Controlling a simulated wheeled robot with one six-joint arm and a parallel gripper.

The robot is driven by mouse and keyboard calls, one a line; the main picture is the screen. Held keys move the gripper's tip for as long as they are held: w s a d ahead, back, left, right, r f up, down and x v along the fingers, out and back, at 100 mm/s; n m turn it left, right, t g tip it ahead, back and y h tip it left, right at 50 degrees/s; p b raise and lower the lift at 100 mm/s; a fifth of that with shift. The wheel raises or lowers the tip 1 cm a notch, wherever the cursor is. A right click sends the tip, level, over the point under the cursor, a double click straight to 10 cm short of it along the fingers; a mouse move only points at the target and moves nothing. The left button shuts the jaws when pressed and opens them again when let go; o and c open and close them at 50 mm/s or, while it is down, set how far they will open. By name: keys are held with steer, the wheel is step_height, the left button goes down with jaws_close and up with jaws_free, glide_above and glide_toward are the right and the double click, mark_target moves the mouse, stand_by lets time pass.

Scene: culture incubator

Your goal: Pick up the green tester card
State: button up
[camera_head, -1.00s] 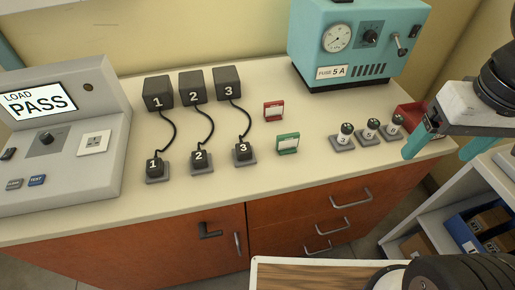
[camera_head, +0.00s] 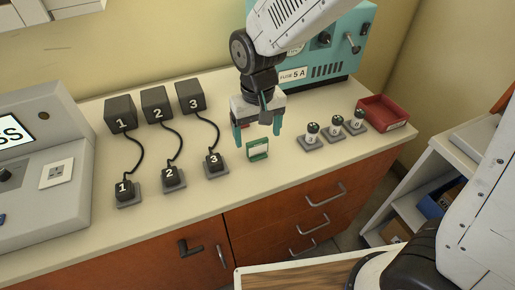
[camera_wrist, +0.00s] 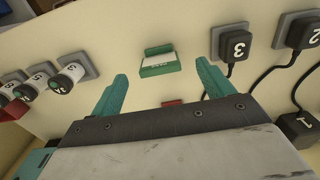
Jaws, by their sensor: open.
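The green tester card (camera_head: 258,149) stands on the bench top, a small green-framed card with a pale face. In the wrist view the green card (camera_wrist: 159,61) lies ahead of the fingertips, between their lines. My gripper (camera_head: 257,138) is open and empty, with teal fingers, and hangs just behind and above the card in the head view. The gripper also shows in the wrist view (camera_wrist: 162,72), its two fingers well apart. I cannot tell the exact height gap to the card.
A red card (camera_wrist: 174,103) shows near my gripper body in the wrist view. Plug 3 (camera_head: 213,164) stands left of the green card, with cords behind. Several numbered fuses (camera_head: 312,136) stand right, before a red tray (camera_head: 384,112). A teal fuse unit (camera_head: 345,45) stands behind.

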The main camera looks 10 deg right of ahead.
mark_target(258, 141)
steer(key=f, duration=0.6)
steer(key=shift+w+f, duration=0.15)
steer(key=shift+w, duration=0.1)
steer(key=c, duration=1.1)
